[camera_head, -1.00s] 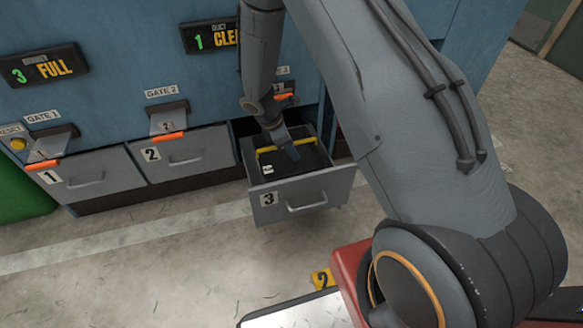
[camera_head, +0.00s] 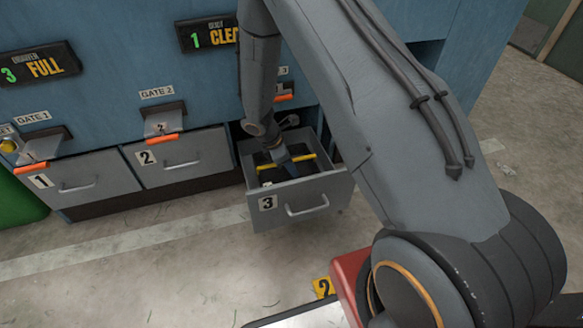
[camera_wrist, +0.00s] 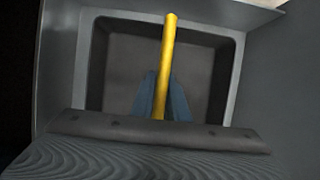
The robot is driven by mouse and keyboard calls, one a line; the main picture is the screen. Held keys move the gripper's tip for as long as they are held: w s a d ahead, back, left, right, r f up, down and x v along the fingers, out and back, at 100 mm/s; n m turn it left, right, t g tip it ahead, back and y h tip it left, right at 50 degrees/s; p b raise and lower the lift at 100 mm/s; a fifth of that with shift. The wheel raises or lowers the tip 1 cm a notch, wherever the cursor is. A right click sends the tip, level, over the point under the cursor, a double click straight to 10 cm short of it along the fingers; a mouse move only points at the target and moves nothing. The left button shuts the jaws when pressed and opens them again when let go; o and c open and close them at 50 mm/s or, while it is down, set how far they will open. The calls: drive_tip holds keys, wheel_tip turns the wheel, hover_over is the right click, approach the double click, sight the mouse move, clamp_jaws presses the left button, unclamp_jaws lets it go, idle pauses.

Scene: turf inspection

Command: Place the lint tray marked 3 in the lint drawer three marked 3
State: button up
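Lint drawer three (camera_head: 310,185), grey and marked 3 on its front, is pulled open. The lint tray, dark with a yellow bar handle (camera_head: 300,162), is inside the drawer, partly hidden by the drawer front and my arm. Only a bit of its pale label shows, too little to read. My gripper (camera_head: 287,167) reaches down into the drawer at the handle. In the wrist view the yellow handle (camera_wrist: 168,60) runs between my two blue-grey fingers (camera_wrist: 165,98), which look shut on it. The tray's grey rim (camera_wrist: 85,70) surrounds an empty-looking inside. I cannot tell whether the tray touches the drawer floor.
Drawers marked 1 (camera_head: 95,185) and 2 (camera_head: 185,158) are shut to the left. Gate levers with orange ends stand above them, such as gate 2 (camera_head: 163,125). Displays read 3 FULL (camera_head: 38,69) and 1 CLE, partly hidden (camera_head: 210,36).

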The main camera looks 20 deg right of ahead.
drive_tip(key=shift+o, duration=1.3)
drive_tip(key=shift+r, duration=0.2)
drive_tip(key=p+v, duration=0.5)
drive_tip(key=v, duration=0.7)
drive_tip(key=shift+a+r+p, duration=0.15)
drive_tip(key=shift+p, duration=0.25)
drive_tip(key=s+a+r+m+y, duration=0.1)
drive_tip(key=s+a+r+m, duration=0.1)
drive_tip(key=s+a+r, duration=0.3)
drive_tip(key=s+a+r+m, duration=0.2)
drive_tip(key=r, duration=0.5)
drive_tip(key=s+a+r+m+y, duration=0.1)
drive_tip(key=s+a+r, duration=0.3)
drive_tip(key=r, duration=0.3)
drive_tip(key=s+a+r+m+y, duration=0.2)
drive_tip(key=s+r, duration=0.4)
drive_tip(key=s, duration=0.6)
drive_tip(key=s+a+r+m+y, duration=0.2)
drive_tip(key=s+a+r+m, duration=0.2)
drive_tip(key=s, duration=0.8)
wheel_tip(320, 180, up, 2)
drive_tip(key=shift+a+r+m, duration=0.1)
drive_tip(key=shift+a+m, duration=0.05)
drive_tip(key=shift+m, duration=0.15)
